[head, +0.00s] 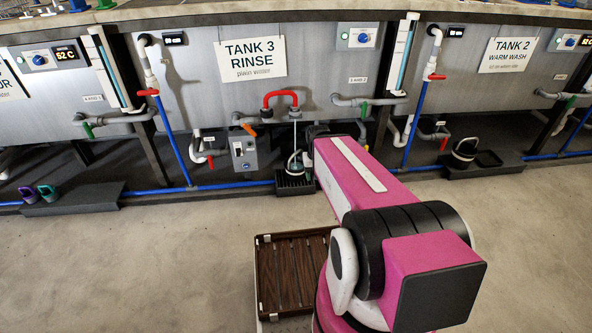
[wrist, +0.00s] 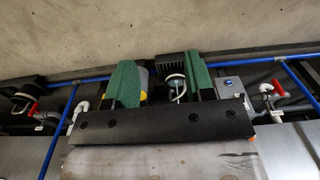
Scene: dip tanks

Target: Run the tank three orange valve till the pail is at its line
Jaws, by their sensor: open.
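The orange valve handle (head: 249,130) is on the grey pipe below the TANK 3 RINSE sign (head: 252,60). A small orange piece beside the grey box in the wrist view (wrist: 248,103) looks like the same handle. The pail (head: 295,163) stands below the tank's spout; its line and water level are too small to tell. A thin pale streak runs from spout to pail; I cannot tell if it is water. My gripper (wrist: 160,72) is open, its green fingers apart. The pail (wrist: 176,86) shows between them in the wrist view, with no contact visible. In the head view my arm mostly hides the gripper.
The pail is on a black grated stand (head: 294,184). A red pipe bend (head: 280,95) and a grey switch box (head: 243,155) are close by. Blue pipes (head: 235,185) run low along the tanks. A brown slatted tray (head: 292,270) is in front. Open floor lies left.

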